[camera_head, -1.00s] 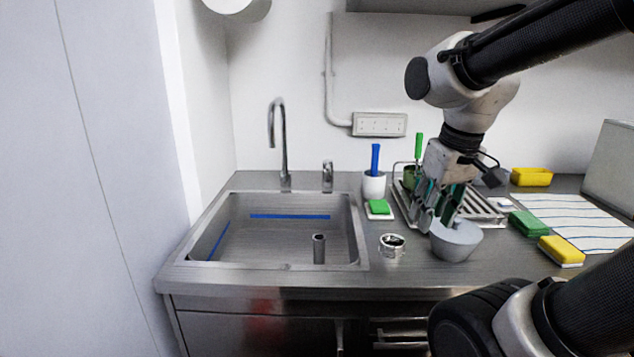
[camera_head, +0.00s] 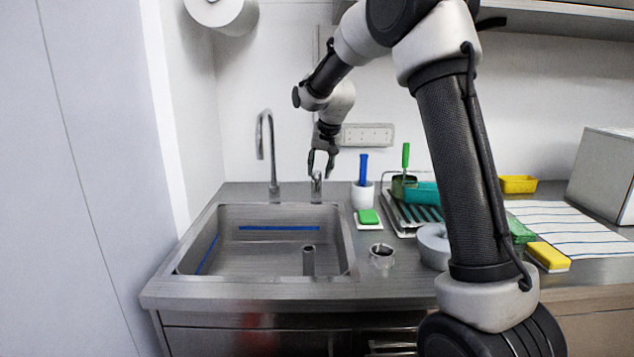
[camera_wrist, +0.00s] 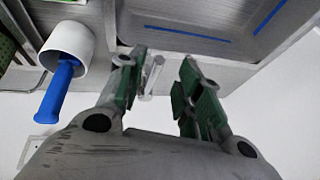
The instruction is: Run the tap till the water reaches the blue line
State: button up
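The sink (camera_head: 348,262) is a square steel basin with a blue line (camera_head: 278,228) along its inner walls. No stream shows below the tall curved spout (camera_head: 262,140), and I cannot make out any water in the basin. A short upright pipe (camera_head: 308,262) stands inside it. The small tap handle (camera_head: 316,188) stands behind the sink, right of the spout. My gripper (camera_head: 320,170) is open and points down just above the handle. In the wrist view, the handle (camera_wrist: 152,76) shows between the spread green-padded fingers, with no clear contact.
A white cup (camera_head: 362,196) with a blue-handled brush stands close right of the handle. A green sponge (camera_head: 368,217), a metal ring-like cup (camera_head: 381,255), a drying rack (camera_head: 405,222) and a yellow sponge (camera_head: 547,257) lie on the right counter. A wall socket (camera_head: 368,134) is behind.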

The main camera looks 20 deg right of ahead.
aim_at(318, 178)
jog(key=x, duration=0.6)
jog(key=shift+f, duration=0.15)
grip_shut()
